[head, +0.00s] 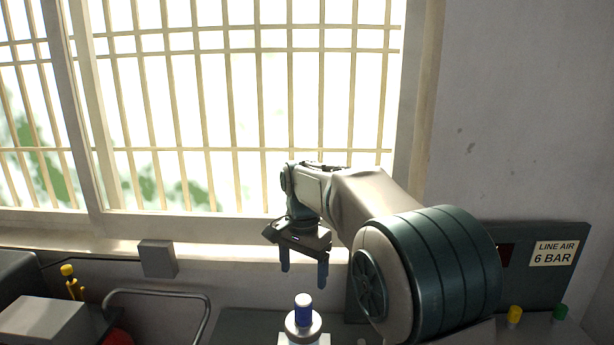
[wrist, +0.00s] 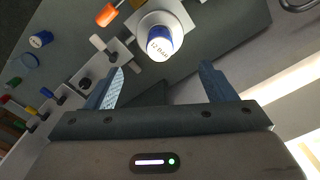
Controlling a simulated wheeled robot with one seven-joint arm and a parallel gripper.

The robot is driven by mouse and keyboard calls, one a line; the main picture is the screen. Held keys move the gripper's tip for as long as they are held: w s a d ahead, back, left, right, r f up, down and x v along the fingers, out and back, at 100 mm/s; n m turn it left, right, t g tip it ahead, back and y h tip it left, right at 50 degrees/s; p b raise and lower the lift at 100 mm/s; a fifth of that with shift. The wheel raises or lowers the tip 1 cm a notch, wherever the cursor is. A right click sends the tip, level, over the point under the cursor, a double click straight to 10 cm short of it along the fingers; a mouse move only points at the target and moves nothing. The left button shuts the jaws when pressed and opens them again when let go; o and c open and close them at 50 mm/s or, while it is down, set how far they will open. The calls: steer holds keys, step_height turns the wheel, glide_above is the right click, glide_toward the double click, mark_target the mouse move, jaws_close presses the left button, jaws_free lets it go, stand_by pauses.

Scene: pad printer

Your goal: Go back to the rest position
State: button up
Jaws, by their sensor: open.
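My gripper (head: 304,274) hangs fingers-down in the head view, in front of the window sill. Its two blue fingers are spread and nothing is between them. In the wrist view my gripper (wrist: 160,90) shows both fingers apart. The blue-and-white knob (wrist: 160,42), with small print on its top, lies beyond the gap between the fingertips.
A grey panel (head: 552,285) labelled "LINE AIR 6 BAR" stands at the right, with yellow and green knobs near it. A curved metal rail (head: 165,294) and a grey box (head: 158,258) are at the left. The wrist view shows several coloured valves at left.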

steer(key=s+d+r+n+t, duration=0.2)
steer(key=s+d+r+n, duration=0.15)
steer(key=s+d, duration=0.75)
steer(key=s+d+f+n, duration=0.1)
steer(key=s+d+f, duration=0.1)
steer(key=s, duration=0.5)
steer(key=s+d+f+n+t, duration=0.1)
steer(key=s+d+f+n, duration=0.1)
steer(key=s+f, duration=0.3)
steer(key=shift+s+d+f, duration=0.2)
steer(key=shift+s+d, duration=0.25)
steer(key=shift+s, duration=0.95)
steer(key=shift+n, duration=0.25)
